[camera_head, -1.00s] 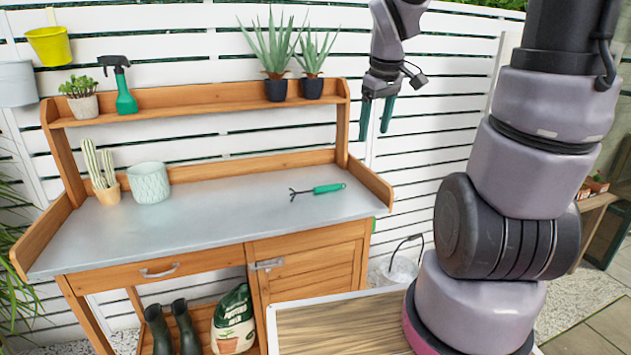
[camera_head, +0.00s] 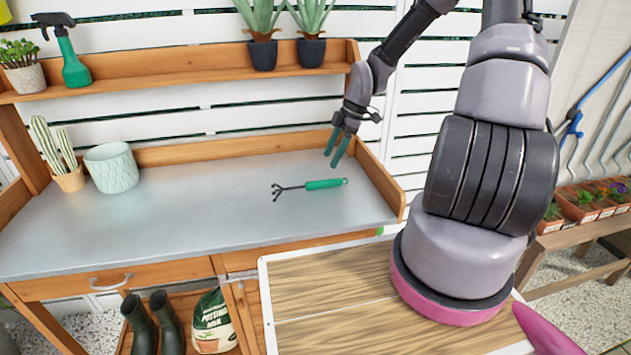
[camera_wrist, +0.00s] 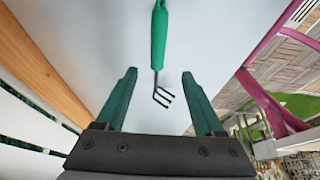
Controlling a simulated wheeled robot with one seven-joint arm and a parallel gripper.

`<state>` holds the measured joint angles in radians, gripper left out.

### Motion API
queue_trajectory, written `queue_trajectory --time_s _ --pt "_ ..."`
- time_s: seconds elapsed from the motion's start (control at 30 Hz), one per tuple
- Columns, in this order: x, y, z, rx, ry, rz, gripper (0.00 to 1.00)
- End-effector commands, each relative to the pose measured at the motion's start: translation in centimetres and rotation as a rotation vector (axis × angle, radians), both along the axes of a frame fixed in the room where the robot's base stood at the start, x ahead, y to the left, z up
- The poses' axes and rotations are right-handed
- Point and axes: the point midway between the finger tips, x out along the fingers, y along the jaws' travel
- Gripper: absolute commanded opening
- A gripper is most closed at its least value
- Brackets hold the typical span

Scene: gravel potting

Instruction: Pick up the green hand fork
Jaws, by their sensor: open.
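The green hand fork (camera_head: 312,186) lies flat on the grey bench top, its green handle to the right and its dark tines to the left. My gripper (camera_head: 338,150) is open and empty, with green fingers pointing down, above the bench behind the handle's right end. In the wrist view the fork (camera_wrist: 158,50) lies beyond the open fingers of my gripper (camera_wrist: 160,90), roughly between them in the picture, with its tines nearest. The gripper does not touch it.
The potting bench top (camera_head: 210,215) is clear around the fork. A right side board (camera_head: 380,180) stands near my gripper. A pale textured pot (camera_head: 111,168) and a potted cactus (camera_head: 57,160) stand at the left. A shelf (camera_head: 180,66) runs along the back.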

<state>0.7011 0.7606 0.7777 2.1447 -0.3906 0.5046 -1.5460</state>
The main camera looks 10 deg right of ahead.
Motion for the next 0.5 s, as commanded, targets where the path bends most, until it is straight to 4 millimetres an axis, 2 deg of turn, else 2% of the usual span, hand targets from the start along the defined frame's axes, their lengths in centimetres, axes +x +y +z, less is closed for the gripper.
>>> queue_trajectory --time_s 0.2,0.37,0.5 --pt "0.0 1.4 -3.2 -0.001 0.003 0.0 0.7" --pt "0.0 1.8 -4.2 -0.002 0.002 0.0 0.7" --pt "0.2 2.8 -5.8 -0.002 0.005 0.002 0.7"
